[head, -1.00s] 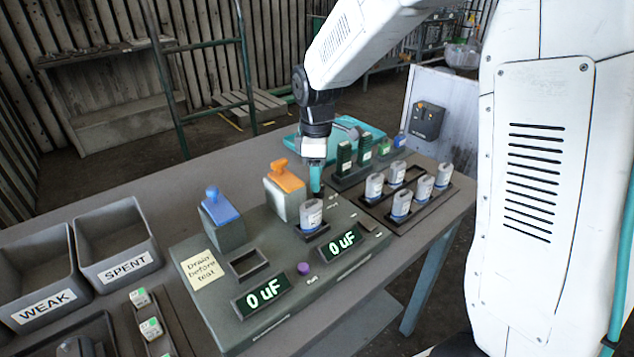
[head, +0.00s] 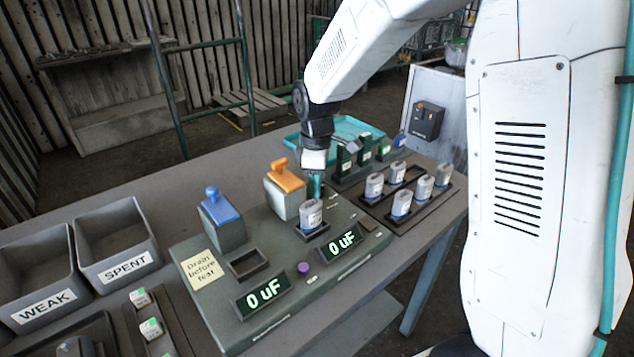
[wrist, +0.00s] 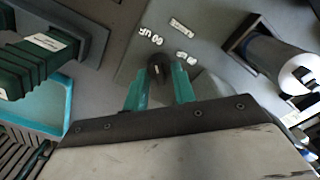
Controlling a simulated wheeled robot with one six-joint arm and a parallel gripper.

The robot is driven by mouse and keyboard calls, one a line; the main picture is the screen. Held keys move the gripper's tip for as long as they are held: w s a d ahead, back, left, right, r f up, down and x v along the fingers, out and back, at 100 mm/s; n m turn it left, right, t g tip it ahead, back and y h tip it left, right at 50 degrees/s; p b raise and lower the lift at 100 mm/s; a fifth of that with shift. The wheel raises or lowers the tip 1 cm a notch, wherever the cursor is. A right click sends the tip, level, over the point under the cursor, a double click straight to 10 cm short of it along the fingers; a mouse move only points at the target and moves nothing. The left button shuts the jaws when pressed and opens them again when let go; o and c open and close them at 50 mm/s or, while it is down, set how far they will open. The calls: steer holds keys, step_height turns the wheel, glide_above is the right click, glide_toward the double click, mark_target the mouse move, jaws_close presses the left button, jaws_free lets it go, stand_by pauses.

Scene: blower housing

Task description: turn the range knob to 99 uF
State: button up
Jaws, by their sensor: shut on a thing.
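The range knob (wrist: 158,68) is small and dark with a pale pointer line. In the wrist view it sits between the two teal fingertips of my gripper (wrist: 160,82), which is shut on it. Small white labels (wrist: 152,36) lie around the knob; they are tilted and too small to read surely. In the head view my gripper (head: 316,186) points down onto the grey tester panel (head: 222,297), behind a capacitor in a socket (head: 311,214). The knob is mostly hidden there.
An orange-handled switch (head: 285,180) stands close left of my gripper and a blue-handled one (head: 218,207) farther left. A dark rack (head: 437,205) of several capacitors is on the right. Green blocks (head: 344,160) and a teal tray (head: 297,143) are behind. WEAK and SPENT bins are left.

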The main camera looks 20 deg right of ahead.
steer(key=m, duration=0.4)
steer(key=shift+w+m, duration=0.1)
steer(key=shift+m, duration=0.3)
steer(key=m, duration=0.4)
steer(key=shift+d+m, duration=0.15)
steer(key=shift+m, duration=0.15)
steer(key=m, duration=0.4)
steer(key=shift+d, duration=0.1)
steer(key=shift+d+m, duration=0.1)
steer(key=shift+m, duration=2)
steer(key=o, duration=1)
